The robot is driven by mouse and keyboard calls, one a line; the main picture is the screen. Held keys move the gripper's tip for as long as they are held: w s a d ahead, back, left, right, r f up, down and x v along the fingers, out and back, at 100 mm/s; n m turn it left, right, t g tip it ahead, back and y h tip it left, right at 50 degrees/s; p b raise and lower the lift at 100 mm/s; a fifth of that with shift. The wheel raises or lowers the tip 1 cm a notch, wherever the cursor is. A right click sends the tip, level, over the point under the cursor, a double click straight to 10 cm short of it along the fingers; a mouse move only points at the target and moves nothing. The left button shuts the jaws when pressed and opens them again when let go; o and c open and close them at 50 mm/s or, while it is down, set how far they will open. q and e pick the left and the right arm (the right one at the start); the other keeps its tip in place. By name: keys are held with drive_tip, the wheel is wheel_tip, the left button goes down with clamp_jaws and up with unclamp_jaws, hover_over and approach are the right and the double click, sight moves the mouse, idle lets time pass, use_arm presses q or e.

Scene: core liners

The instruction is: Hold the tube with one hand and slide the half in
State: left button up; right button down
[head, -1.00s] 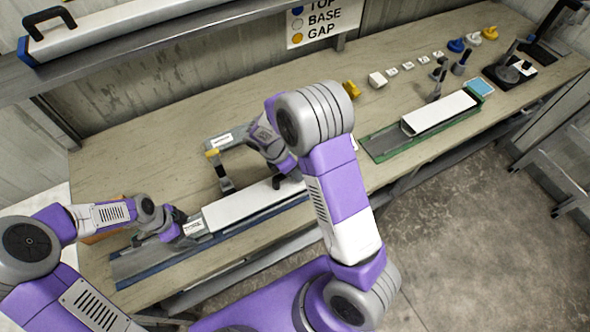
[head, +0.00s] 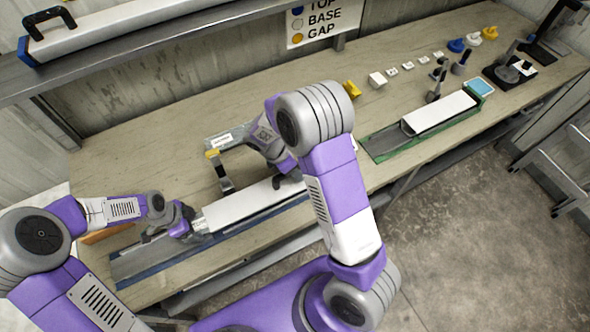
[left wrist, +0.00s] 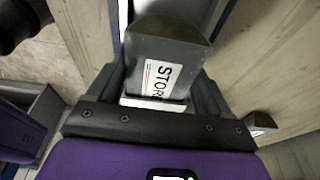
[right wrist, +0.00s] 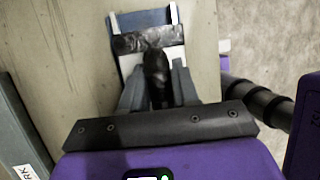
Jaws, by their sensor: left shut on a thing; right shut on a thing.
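The white tube (head: 240,205) lies lengthwise in a long blue-edged tray (head: 135,265) near the table's front. My left gripper (head: 190,226) is at its left end. In the left wrist view my left gripper (left wrist: 157,90) is shut on the grey half (left wrist: 168,60), labelled "STOR", lined up with the tray. How deep the half sits in the tube is hidden. My right gripper (head: 291,178) is further right along the tube, partly behind my forearm. In the right wrist view my right gripper (right wrist: 158,95) is shut on a dark upright part (right wrist: 157,70) beside a dark band.
A green tray (head: 385,146) holds another white piece (head: 440,110) at right. Small white blocks (head: 377,79) and tools stand at the back right. A shelf (head: 150,55) overhangs the back left.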

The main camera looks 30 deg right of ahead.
use_arm(q)
drive_tip(key=shift+d, duration=0.8)
drive_tip(key=o, duration=0.8)
drive_tip(key=shift+o, duration=0.2)
drive_tip(key=shift+s, duration=0.1)
drive_tip(key=shift+r, duration=4)
